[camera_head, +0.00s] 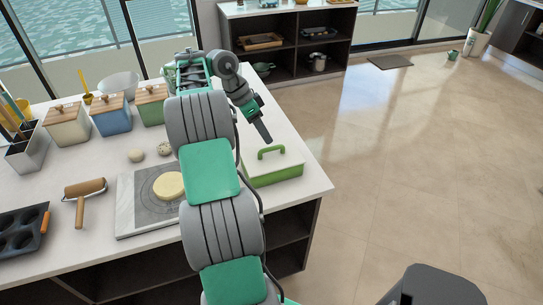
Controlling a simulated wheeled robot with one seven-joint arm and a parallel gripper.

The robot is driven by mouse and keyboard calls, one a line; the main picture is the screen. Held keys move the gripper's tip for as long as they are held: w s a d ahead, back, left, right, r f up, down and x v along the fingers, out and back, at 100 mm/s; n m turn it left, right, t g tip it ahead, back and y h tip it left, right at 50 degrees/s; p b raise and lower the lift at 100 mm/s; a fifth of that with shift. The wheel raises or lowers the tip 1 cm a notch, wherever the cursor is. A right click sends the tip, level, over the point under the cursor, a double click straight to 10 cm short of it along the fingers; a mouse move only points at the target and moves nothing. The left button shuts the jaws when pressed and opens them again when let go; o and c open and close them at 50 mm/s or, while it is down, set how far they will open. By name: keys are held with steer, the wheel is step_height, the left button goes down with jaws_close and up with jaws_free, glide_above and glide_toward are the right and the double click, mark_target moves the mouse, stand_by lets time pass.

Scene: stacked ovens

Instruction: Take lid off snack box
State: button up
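The snack box (280,178) is a low green box at the counter's right front corner. Its white lid (287,163) sits on it, with a green arched handle (271,151) on top. My gripper (266,138) points down toward the handle, with its dark fingertips just behind and above it in the picture. A small gap seems to separate the fingertips from the handle. The fingers overlap in this view, so their opening does not show. My arm hides part of the counter left of the box.
A board with a round piece of dough (169,186) lies left of the box, beside a rolling pin (84,189) and muffin tin (22,232). Lidded canisters (111,118) stand farther back. The floor right of the counter is open.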

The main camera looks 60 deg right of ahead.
steer(key=x, duration=0.1)
steer(key=b+x, duration=0.1)
steer(key=x, duration=0.1)
steer(key=b+x, duration=0.1)
steer(key=x, duration=0.1)
steer(key=shift+w+a+f, duration=0.15)
steer(key=shift+w+a, duration=0.05)
steer(key=shift+w, duration=0.1)
steer(key=shift+s+d+f+b, duration=0.1)
steer(key=shift+s+f+b, duration=0.2)
steer(key=shift+f, duration=0.1)
steer(key=shift+w, duration=0.1)
steer(key=shift+r, duration=0.1)
jaws_close()
